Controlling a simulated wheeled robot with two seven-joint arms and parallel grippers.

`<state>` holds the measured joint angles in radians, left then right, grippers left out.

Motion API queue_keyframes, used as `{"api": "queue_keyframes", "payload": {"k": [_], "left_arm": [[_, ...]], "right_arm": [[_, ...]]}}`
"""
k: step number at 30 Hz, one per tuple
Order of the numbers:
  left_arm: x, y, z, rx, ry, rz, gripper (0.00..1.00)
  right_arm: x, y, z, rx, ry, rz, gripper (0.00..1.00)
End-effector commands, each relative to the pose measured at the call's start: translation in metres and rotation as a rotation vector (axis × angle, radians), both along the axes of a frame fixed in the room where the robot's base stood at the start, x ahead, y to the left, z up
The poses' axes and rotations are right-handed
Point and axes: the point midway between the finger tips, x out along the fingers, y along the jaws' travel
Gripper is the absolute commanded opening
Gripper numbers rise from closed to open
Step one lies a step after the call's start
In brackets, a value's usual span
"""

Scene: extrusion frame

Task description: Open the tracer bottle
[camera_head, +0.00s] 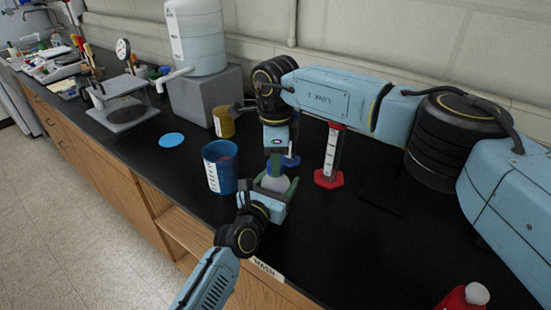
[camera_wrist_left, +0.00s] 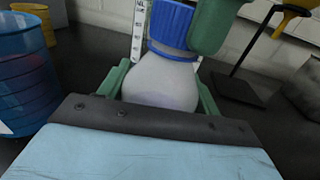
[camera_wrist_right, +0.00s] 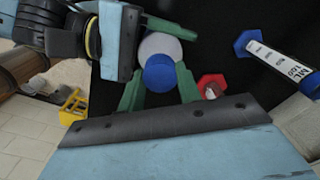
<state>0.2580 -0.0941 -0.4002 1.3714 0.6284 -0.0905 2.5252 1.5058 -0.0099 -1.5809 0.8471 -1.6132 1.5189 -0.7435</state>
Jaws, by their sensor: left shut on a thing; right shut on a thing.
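The tracer bottle (camera_head: 275,183) has a round white body and a blue cap (camera_wrist_left: 171,26). It stands upright near the front of the black bench. My left gripper (camera_head: 270,187) is shut around the white body (camera_wrist_left: 160,88), with a green finger on each side in the left wrist view. My right gripper (camera_wrist_right: 159,82) comes from above and is shut on the blue cap, which also shows in the right wrist view (camera_wrist_right: 160,73). The cap sits on the bottle's neck in the left wrist view. The bottle's base is hidden by my left gripper.
A blue tumbler (camera_head: 219,170) stands close left of the bottle. A red-based cylinder (camera_head: 331,155) stands to the right, and a blue-based one (camera_wrist_right: 285,62) behind. A yellow mug (camera_head: 224,121) and blue disc (camera_head: 172,140) lie farther back. A red bottle (camera_head: 455,298) is at front right.

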Motion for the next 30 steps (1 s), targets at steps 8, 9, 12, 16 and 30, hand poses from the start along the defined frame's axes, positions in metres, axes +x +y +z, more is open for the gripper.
{"api": "queue_keyframes", "payload": {"k": [8,9,12,16,30], "left_arm": [[-0.0001,0.0000,-0.0011,0.001,0.003,-0.001,0.00],[-0.0001,0.0000,-0.0011,0.001,0.003,-0.001,0.00],[-0.0001,0.0001,-0.0011,0.001,0.003,0.000,0.00],[-0.0001,0.0001,-0.0011,0.001,0.003,0.000,0.00],[0.0000,0.0001,-0.0012,0.001,0.003,0.000,0.00]], "right_arm": [[-0.0005,0.0003,0.0004,-0.001,0.000,0.530,0.07],[-0.0005,0.0003,0.0004,-0.001,0.000,0.605,0.07],[-0.0005,0.0003,0.0005,0.000,0.000,0.797,0.07],[-0.0005,0.0003,0.0006,0.001,0.001,1.038,0.07],[-0.0007,0.0005,0.0007,0.001,0.000,1.312,0.07]]}}
